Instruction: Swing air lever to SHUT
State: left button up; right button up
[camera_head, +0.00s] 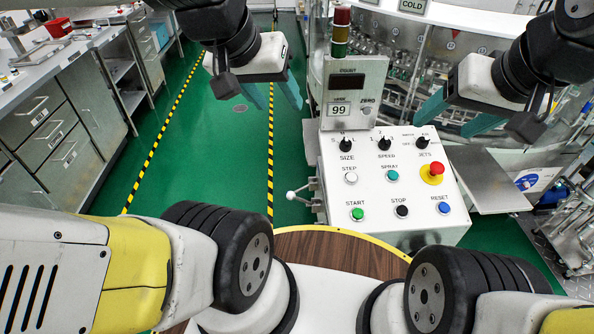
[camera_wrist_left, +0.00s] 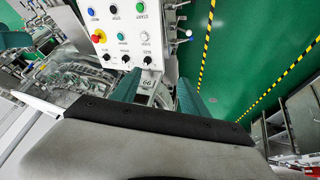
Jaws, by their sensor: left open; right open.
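The air lever (camera_head: 302,193) is a small metal lever with a pale ball end on the left side of the white control box (camera_head: 325,222). Its ball end points out to the left; I cannot read any SHUT marking. It also shows in the left wrist view (camera_wrist_left: 187,33), beside the panel edge. My left gripper (camera_head: 274,95) is open and empty, above and left of the box, apart from the lever. Its teal fingers also show in the left wrist view (camera_wrist_left: 158,92). My right gripper (camera_head: 458,114) is open and empty, above the box's right side.
The panel carries knobs, push buttons and a red emergency stop (camera_head: 436,168). A counter display (camera_head: 352,88) and signal tower (camera_head: 341,30) stand behind it. A glass-sided washer (camera_head: 430,60) is behind at right. Grey cabinets (camera_head: 40,130) line the left. Green floor (camera_head: 210,125) left of the box is clear.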

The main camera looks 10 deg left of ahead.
pick_arm(q)
jog(key=w+f+n+g, duration=0.2)
jog(key=w+f+n, duration=0.4)
jog(key=w, duration=0.6)
jog(key=n+g+y, duration=0.2)
jog(key=n+g, duration=0.3)
jog(key=n, duration=0.5)
send_over(291, 192)
jog(key=w, duration=0.2)
notch_tip(291, 192, down, 30)
jog(key=f+n, duration=0.1)
jog(key=f, duration=0.4)
jog(key=s+f+n, duration=0.1)
jog(key=f, duration=0.5)
jog(key=s+f, duration=0.1)
jog(key=f, duration=0.4)
jog(key=shift+s+f+n+g, duration=0.1)
jog(key=shift+f+n+g, duration=0.2)
jog(key=shift+n, duration=0.1)
jog(key=shift+r, duration=0.1)
grip_shut()
